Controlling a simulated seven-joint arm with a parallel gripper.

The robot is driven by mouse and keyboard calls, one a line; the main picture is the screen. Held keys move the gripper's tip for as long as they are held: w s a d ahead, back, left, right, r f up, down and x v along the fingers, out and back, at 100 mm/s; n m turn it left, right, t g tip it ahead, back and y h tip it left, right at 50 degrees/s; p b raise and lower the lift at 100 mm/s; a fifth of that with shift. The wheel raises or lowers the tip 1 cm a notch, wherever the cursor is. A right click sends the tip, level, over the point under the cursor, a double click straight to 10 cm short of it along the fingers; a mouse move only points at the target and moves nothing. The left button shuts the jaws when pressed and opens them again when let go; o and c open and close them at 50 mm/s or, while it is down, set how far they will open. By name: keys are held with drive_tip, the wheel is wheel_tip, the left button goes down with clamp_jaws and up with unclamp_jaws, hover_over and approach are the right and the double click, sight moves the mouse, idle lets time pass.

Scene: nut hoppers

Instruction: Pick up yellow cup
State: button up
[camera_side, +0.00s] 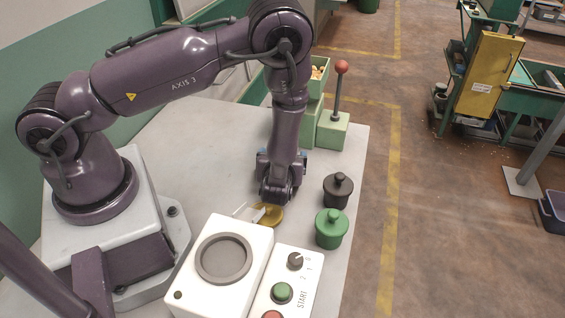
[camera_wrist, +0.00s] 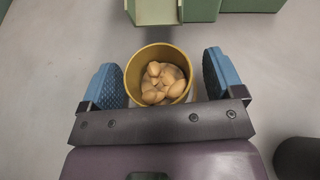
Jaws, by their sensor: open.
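The yellow cup (camera_wrist: 162,53) is upright in the wrist view and holds several light brown nuts (camera_wrist: 161,84). It sits between the two blue-padded fingers of my gripper (camera_wrist: 165,80), with a gap on each side. My gripper is open, and its fingers straddle the cup.
A green hopper (camera_side: 312,112) with nuts and a red-knobbed lever (camera_side: 341,68) stand behind. A dark lidded pot (camera_side: 337,191) and a green lidded pot (camera_side: 331,229) are at right. A white machine (camera_side: 222,260) and a control box (camera_side: 287,285) are in front.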

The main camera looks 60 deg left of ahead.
drive_tip(key=shift+w+a+f, duration=0.1)
drive_tip(key=shift+w+a, duration=0.1)
drive_tip(key=shift+a, duration=0.05)
drive_tip(key=c, duration=1.2)
drive_tip(key=shift+o, duration=0.2)
drive_tip(key=w+d+r+m+t+h, duration=0.1)
drive_tip(key=d+r+m+t+h, duration=0.1)
drive_tip(key=r, duration=0.8)
drive_tip(key=w+d+r+m+t+h, duration=0.1)
drive_tip(key=w+d+r+m+h, duration=0.1)
drive_tip(key=r, duration=0.8)
drive_tip(key=w+d+r+m+t+h, duration=0.1)
drive_tip(key=d+r+m+t+h, duration=0.1)
drive_tip(key=r, duration=0.8)
drive_tip(key=shift+w+d+m+t+h, duration=0.4)
drive_tip(key=shift+m+h, duration=0.3)
drive_tip(key=shift+m, duration=0.3)
